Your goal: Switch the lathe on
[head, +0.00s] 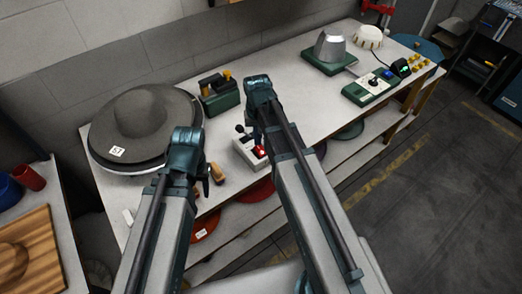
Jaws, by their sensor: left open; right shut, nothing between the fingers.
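A dark grey wide-brimmed hat (143,118) with a white number tag lies on a round plate (128,165) at the bench's left end; this may be the lathe. A small white control box (245,153) with a black-knobbed lever (240,129) and a lit red lamp (260,152) stands right of it, partly behind my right arm. My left gripper (206,183) is by the hat's right edge, beside a small wooden-handled tool (217,173); it is open. My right gripper (251,113) is mostly hidden by its wrist, above and behind the control box; it is shut and empty.
A green toolbox (218,95) stands behind the box. At the bench's far right are a metal hat form on a green base (330,52), a white domed piece (369,37) and a green control panel (370,88). Coloured hats lie on the shelf below. Mid-bench (293,75) is clear.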

